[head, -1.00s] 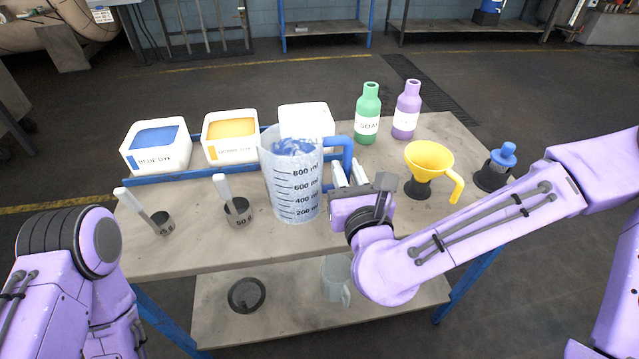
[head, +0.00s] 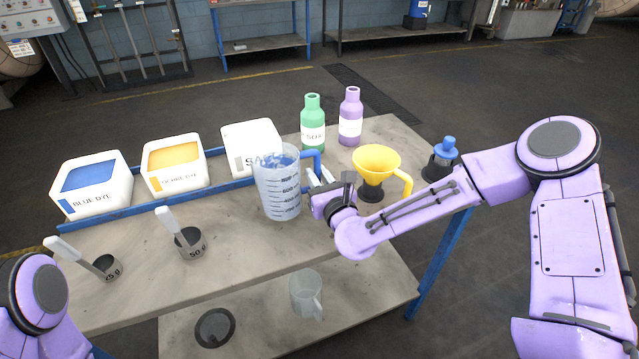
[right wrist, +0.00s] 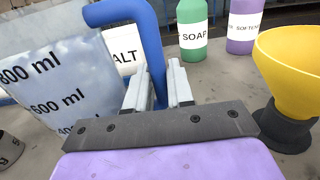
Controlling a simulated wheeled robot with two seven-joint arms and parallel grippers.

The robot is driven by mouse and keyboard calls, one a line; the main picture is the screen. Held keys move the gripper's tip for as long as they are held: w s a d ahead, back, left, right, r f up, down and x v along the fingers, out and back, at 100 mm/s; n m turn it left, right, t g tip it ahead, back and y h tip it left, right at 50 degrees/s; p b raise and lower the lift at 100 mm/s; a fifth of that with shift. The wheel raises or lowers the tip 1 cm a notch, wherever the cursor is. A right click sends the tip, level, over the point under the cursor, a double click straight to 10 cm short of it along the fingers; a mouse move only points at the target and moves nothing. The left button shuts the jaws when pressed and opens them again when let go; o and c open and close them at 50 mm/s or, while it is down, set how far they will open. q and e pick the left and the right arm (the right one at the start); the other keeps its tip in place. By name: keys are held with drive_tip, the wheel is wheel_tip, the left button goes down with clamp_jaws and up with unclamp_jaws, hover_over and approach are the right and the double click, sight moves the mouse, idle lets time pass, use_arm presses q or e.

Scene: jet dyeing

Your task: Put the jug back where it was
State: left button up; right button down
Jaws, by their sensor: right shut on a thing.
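The jug (head: 279,190) is a clear measuring jug with ml marks, some blue in its upper part and a blue handle (head: 313,162). In the head view it appears upright over the table, in front of the white salt tub; I cannot tell if its base touches the tabletop. My right gripper (head: 320,180) is at the jug's right side, shut on the handle. In the right wrist view the fingers (right wrist: 159,85) sit on the blue handle (right wrist: 150,45), with the jug wall (right wrist: 55,90) to the left. Of my left arm only a part shows at the lower left; its gripper is out of view.
Tubs of blue dye (head: 95,190), ochre dye (head: 175,167) and salt (head: 250,140) stand behind a blue rail. Green (head: 313,125) and purple (head: 350,118) bottles, a yellow funnel (head: 376,160) and two scoop cups (head: 190,243) share the table. A clear jug (head: 306,293) is on the lower shelf.

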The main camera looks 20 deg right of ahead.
wheel_tip(320, 180, down, 3)
drive_tip(key=shift+a+r+p, duration=0.1)
drive_tip(key=shift+r+p, duration=0.05)
drive_tip(key=shift+p, duration=0.15)
drive_tip(key=shift+f+b, duration=0.25)
drive_tip(key=shift+b, duration=0.05)
drive_tip(key=c, duration=1)
unclamp_jaws()
drive_tip(key=shift+r, duration=0.1)
drive_tip(key=shift+s+r+p, duration=0.15)
drive_tip(key=shift+r+p, duration=0.05)
drive_tip(key=shift+p, duration=0.1)
drive_tip(key=s+b, duration=0.1)
drive_tip(key=s, duration=0.2)
drive_tip(key=s+b, duration=0.1)
drive_tip(key=s, duration=0.3)
drive_tip(key=s+b, duration=0.1)
drive_tip(key=s, duration=0.3)
drive_tip(key=shift+d+f, duration=0.2)
drive_tip(key=shift+d, duration=0.05)
drive_tip(key=shift+s+r, duration=0.1)
drive_tip(key=shift+s, duration=0.3)
